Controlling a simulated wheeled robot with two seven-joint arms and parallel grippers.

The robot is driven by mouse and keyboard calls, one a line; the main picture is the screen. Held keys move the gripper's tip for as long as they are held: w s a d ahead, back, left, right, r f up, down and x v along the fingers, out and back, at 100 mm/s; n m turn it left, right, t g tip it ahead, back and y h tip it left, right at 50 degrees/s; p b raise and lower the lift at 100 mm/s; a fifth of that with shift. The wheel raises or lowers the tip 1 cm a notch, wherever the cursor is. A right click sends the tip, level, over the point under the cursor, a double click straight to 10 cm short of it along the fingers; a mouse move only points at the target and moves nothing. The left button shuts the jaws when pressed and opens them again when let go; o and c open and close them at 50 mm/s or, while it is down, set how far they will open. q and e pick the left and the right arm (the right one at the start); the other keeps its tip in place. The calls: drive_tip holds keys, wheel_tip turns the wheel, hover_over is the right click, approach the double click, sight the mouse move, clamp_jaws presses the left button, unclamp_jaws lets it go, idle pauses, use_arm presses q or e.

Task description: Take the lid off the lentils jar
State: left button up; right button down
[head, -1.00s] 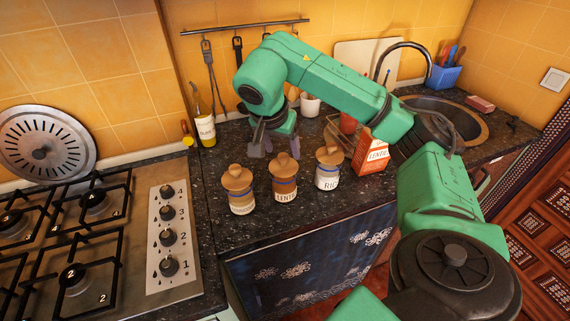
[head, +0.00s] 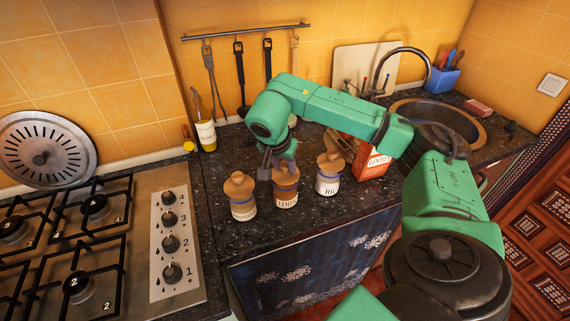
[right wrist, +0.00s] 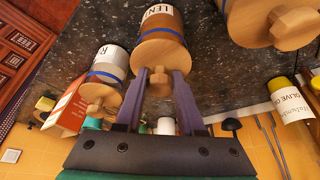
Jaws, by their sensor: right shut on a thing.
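The lentils jar (head: 287,202) stands upright on the dark counter, between two similar jars. It has a blue band and a wooden lid with a knob; its label also shows in the right wrist view (right wrist: 158,15). The lid (right wrist: 165,53) appears seated on the jar. My right gripper (head: 278,173) is at the lid, its purple fingers (right wrist: 160,76) on either side of the knob and shut on it. In the head view the arm and gripper partly cover the lid's top. My left gripper is not in view.
The rice jar (head: 328,184) stands close on the right, another lidded jar (head: 243,209) close on the left. An oil bottle (head: 206,134) stands near the wall. The stove (head: 175,205) is left; the counter's front strip is clear.

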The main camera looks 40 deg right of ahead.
sight(284, 164)
wheel_tip(284, 164, up, 9)
drive_tip(key=shift+w+f+b, duration=0.1)
drive_tip(key=shift+b, duration=0.55)
wheel_tip(284, 164, up, 11)
drive_tip(key=p, duration=0.7)
